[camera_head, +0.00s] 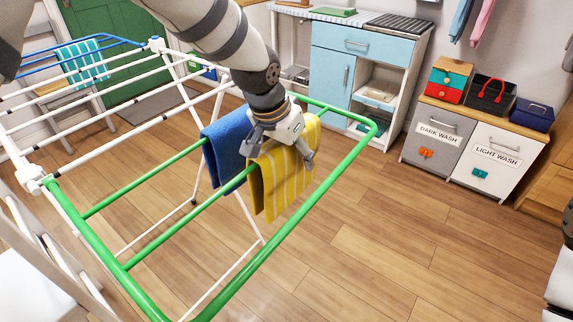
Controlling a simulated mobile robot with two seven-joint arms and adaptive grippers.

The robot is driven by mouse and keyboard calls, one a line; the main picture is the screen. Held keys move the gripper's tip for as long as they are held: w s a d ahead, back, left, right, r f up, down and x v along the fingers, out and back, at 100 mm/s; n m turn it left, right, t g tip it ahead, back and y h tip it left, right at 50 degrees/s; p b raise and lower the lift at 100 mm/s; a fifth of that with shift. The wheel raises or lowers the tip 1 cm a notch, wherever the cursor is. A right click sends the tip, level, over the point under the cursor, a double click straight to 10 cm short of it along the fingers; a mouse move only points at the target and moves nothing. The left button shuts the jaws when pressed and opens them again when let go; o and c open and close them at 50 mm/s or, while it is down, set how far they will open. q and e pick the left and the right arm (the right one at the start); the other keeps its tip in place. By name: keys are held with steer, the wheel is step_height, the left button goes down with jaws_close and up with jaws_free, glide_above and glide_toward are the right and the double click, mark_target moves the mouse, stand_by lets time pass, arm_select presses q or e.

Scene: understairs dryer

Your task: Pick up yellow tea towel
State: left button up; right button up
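The yellow tea towel (277,190) with pale stripes hangs folded over a green rail of the drying rack (238,267). My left gripper (279,152) points down at the towel's top edge from above. Its two fingers are spread apart, one at the towel's left edge and one towards its right side. Part of the towel's top is hidden behind the gripper, and I cannot tell whether the fingers touch it. My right gripper is out of view.
A blue cloth (228,150) hangs close to the left of the yellow towel. Laundry drawers (432,139) and a light blue cabinet (338,75) stand behind. A teal striped cloth (83,63) hangs at the far left. The wooden floor (400,240) at right is clear.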

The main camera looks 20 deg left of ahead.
arm_select(q)
steer(key=c, duration=1.3)
step_height(320, 180, up, 18)
steer(key=shift+r+p, duration=0.25)
steer(key=shift+p, duration=0.05)
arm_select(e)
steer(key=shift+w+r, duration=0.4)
arm_select(q)
steer(key=shift+r, duration=0.3)
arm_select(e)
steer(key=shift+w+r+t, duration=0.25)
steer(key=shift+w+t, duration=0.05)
